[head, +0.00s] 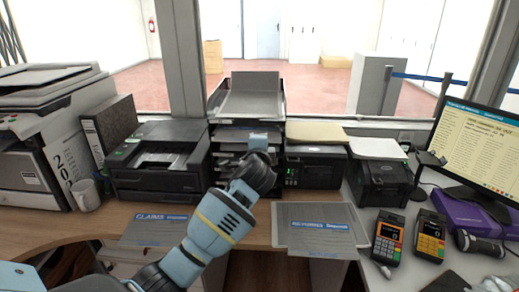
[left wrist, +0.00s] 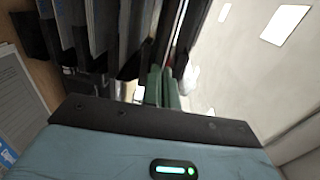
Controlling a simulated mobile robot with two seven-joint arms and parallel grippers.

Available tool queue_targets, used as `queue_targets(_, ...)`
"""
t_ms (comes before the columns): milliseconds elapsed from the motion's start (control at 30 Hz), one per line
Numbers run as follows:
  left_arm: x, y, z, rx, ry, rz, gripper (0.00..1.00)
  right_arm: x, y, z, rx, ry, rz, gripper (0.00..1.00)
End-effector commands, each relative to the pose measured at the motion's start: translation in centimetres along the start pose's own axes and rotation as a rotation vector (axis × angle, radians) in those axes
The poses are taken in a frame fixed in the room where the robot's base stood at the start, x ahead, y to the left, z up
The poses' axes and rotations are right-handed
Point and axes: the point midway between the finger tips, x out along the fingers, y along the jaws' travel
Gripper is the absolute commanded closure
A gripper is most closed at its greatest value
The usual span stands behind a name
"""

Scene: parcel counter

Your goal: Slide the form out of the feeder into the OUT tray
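My left arm reaches in from the bottom left of the head view. Its gripper (head: 258,143) is in front of the black stacked trays (head: 270,179) at the middle of the counter. In the left wrist view its two green fingers (left wrist: 163,88) stand close together, and I see no form between them. The stack's shelves (left wrist: 95,30) are close beside the fingers there. A grey sloped sheet or panel (head: 252,98) stands on top of the stack. I cannot make out which part is the feeder, or any OUT label. My right gripper is not in view.
A black printer (head: 160,165) stands left of the stack, and two smaller black devices (head: 313,168) (head: 380,180) stand right. Flat trays marked CLAIMS (head: 150,230) and another label (head: 318,238) lie at the front edge. Card terminals (head: 390,238), a mug (head: 86,196) and a monitor (head: 470,145) flank them.

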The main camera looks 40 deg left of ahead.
Motion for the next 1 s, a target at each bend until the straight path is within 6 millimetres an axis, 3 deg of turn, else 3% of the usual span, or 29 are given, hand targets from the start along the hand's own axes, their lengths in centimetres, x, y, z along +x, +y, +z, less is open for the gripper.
queue_targets(400, 3.0, -0.2, 0.0, -0.001, -0.001, 0.0, 1.0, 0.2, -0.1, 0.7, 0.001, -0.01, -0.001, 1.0)
queue_targets(867, 3.4, -0.3, 0.0, -0.001, 0.0, 0.0, 1.0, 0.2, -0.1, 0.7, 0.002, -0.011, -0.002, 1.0)
queue_targets(1000, 3.4, -0.3, 0.0, -0.001, 0.0, 0.0, 0.81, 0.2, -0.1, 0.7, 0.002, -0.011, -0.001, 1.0)
